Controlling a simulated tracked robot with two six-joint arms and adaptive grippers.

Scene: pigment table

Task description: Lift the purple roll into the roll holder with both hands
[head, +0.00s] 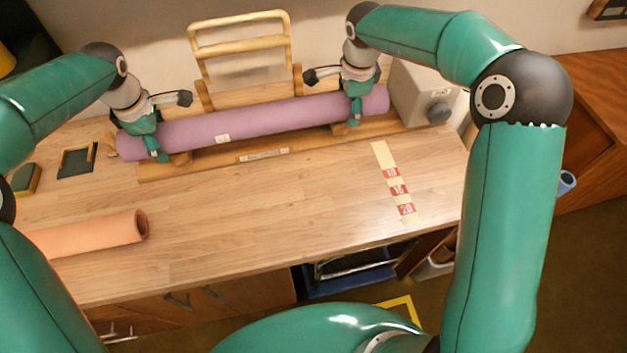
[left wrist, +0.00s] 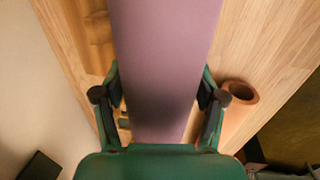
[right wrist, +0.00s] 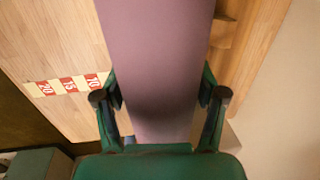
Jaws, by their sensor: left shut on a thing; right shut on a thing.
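The purple roll (head: 250,122) lies lengthwise at the back of the table, over the wooden roll holder (head: 215,160). Its right end is a little farther back than its left end. My left gripper (head: 152,150) is shut on the roll near its left end. My right gripper (head: 354,112) is shut on it near its right end. In the left wrist view the roll (left wrist: 163,60) runs between both fingers, and in the right wrist view the roll (right wrist: 155,60) does the same. Whether the roll rests fully in the holder I cannot tell.
An orange roll (head: 95,235) lies at the front left of the table. A wooden rack (head: 240,50) stands behind the holder, and a grey box (head: 415,90) stands right of it. A tape strip with red number labels (head: 397,188) is at the right. The middle front is clear.

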